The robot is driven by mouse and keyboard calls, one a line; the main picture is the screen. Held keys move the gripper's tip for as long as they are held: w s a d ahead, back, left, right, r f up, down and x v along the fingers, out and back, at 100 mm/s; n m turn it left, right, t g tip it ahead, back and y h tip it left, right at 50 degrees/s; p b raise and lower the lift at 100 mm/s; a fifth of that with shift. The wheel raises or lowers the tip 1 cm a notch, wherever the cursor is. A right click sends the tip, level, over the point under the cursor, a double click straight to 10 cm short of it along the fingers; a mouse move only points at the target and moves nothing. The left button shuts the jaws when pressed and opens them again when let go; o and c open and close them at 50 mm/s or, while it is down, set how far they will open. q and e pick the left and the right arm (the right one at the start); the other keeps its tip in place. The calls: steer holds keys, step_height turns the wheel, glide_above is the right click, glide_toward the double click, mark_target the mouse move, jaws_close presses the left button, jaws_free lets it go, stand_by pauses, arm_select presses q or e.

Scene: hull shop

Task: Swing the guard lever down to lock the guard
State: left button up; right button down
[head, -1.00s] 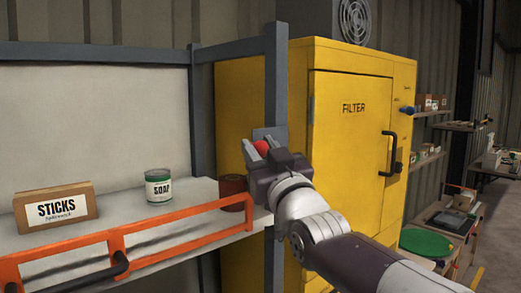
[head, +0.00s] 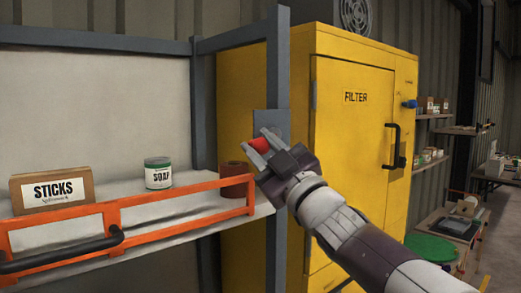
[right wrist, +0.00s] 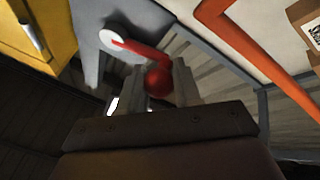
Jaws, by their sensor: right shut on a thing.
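The guard lever is red with a ball knob (head: 260,147); it sits at a grey plate (head: 267,122) on the rack post. In the right wrist view the lever arm (right wrist: 140,50) runs from a pale round pivot (right wrist: 113,39) to the red knob (right wrist: 158,82). My right gripper (head: 262,149) is shut on the knob, a finger on each side; its fingers (right wrist: 160,88) also show in the right wrist view. The orange guard rail (head: 180,198) runs along the shelf front, its right end just left of the gripper. My left gripper is not in view.
On the shelf (head: 205,205) stand a STICKS box (head: 52,190), a SOAP can (head: 158,173) and a reddish-brown roll (head: 236,178). A yellow FILTER cabinet (head: 355,130) stands behind my right arm. A dark handle (head: 65,256) is on the guard.

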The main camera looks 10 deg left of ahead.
steer(key=shift+d+f+n+g+y, duration=0.15)
steer(key=shift+n+g+y, duration=0.25)
steer(key=shift+n, duration=0.4)
steer(key=c, duration=0.8)
jaws_free()
steer(key=shift+c, duration=0.2)
steer(key=shift+f, duration=0.1)
steer(key=shift+s+d+f+b, duration=0.15)
steer(key=shift+d+f+b, duration=0.1)
steer(key=shift+b, duration=0.25)
steer(key=b+v, duration=0.6)
steer(key=v, duration=0.6)
steer(key=shift+r, duration=0.15)
